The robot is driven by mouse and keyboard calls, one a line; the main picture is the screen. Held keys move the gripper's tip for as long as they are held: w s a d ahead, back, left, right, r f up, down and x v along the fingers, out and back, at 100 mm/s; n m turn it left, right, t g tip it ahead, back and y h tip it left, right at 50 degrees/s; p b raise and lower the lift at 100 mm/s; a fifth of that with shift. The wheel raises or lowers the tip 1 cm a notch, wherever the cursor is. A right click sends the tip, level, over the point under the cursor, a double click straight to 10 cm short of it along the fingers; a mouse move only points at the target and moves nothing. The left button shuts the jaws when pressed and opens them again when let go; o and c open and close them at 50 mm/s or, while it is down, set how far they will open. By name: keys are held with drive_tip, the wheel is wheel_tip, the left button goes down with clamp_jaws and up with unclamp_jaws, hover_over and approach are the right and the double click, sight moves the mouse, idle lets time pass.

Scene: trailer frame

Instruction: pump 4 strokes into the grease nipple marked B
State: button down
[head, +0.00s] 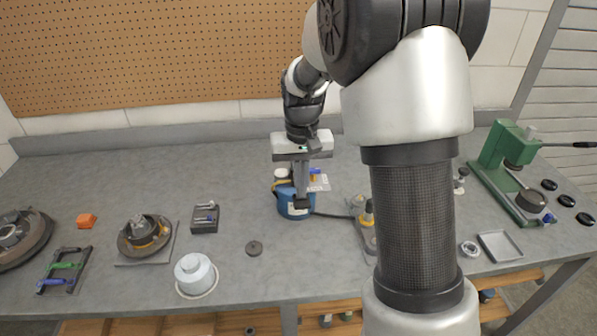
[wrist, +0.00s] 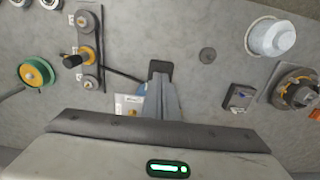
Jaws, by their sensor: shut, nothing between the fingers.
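A blue grease pump (head: 290,207) stands mid-bench and is partly hidden by my gripper. In the wrist view only a sliver of its blue body (wrist: 142,88) shows beside the fingers. My gripper (head: 301,201) points down at the pump, its fingers shut and empty; in the wrist view its tips (wrist: 160,72) are in front of the pump. I cannot tell whether they touch it. A dark hose (wrist: 122,76) runs from the pump to a grey fitting plate (wrist: 89,72) with yellow-ringed parts, partly behind my arm in the head view. No letter B is readable.
A white card (head: 319,184) lies by the pump. A dark disc (head: 254,248), white canister (head: 195,273), small dark block (head: 205,218) and hub (head: 144,236) sit left. A green press (head: 507,165) and metal tray (head: 499,246) stand right. The bench behind the hub is clear.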

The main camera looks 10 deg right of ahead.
drive_tip(key=shift+f, duration=0.5)
drive_tip(key=shift+r, duration=0.1)
wheel_tip(320, 180, up, 11)
drive_tip(key=p, duration=0.8)
drive_tip(key=shift+w+r+p, duration=0.2)
drive_tip(key=shift+w+p, duration=0.1)
drive_tip(key=shift+w, duration=0.15)
drive_tip(key=s+r+t, duration=0.2)
drive_tip(key=s+r, duration=0.2)
drive_tip(key=s, duration=0.4)
drive_tip(key=s+r+t, duration=0.1)
drive_tip(key=s+r, duration=0.3)
drive_tip(key=s, duration=0.4)
drive_tip(key=s+r+n+t, duration=0.1)
drive_tip(key=s+r+t, duration=0.1)
drive_tip(key=s+r, duration=0.3)
drive_tip(key=s, duration=0.3)
drive_tip(key=shift+d+t, duration=0.15)
drive_tip(key=shift+t, duration=0.15)
